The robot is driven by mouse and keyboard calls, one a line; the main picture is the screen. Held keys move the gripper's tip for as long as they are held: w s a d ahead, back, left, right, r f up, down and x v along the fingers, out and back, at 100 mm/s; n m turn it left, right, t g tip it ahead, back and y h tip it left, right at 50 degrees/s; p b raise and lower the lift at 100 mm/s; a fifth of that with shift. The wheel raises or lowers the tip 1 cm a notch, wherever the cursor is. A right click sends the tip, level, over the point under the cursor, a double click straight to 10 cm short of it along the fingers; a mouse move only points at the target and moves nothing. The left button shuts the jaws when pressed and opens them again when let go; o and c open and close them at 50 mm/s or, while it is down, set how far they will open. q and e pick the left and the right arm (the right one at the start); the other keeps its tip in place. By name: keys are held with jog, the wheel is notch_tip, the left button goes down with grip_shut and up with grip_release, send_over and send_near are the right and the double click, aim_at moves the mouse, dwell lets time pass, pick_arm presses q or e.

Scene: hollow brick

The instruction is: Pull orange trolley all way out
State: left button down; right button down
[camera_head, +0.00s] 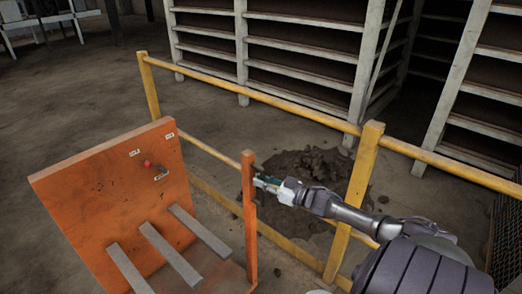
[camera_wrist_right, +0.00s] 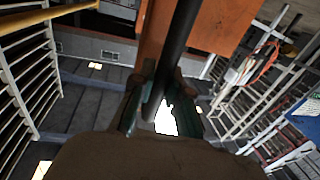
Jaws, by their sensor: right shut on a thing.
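The orange trolley (camera_head: 110,190) stands at the left of the head view, with an upright orange panel, several grey bars and an orange post (camera_head: 249,220) at its right side. My right gripper (camera_head: 262,183) reaches in from the right and is shut at the upper part of that post. In the right wrist view the gripper (camera_wrist_right: 160,100) has its fingers on either side of a dark bar (camera_wrist_right: 178,50), with orange trolley parts behind it. Just what the fingertips touch is partly hidden. My left gripper is not in view.
A yellow railing (camera_head: 250,93) runs behind the trolley and across to the right, with a post (camera_head: 356,195) near my right arm. A dark dirt heap (camera_head: 310,170) lies beyond it. White shelving (camera_head: 300,63) stands behind. Open floor (camera_head: 70,90) lies at the upper left.

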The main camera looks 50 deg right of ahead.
jog(key=shift+d, duration=0.1)
jog(key=c, duration=1.1)
grip_release()
jog(key=shift+c, duration=0.2)
jog(key=v, duration=1.2)
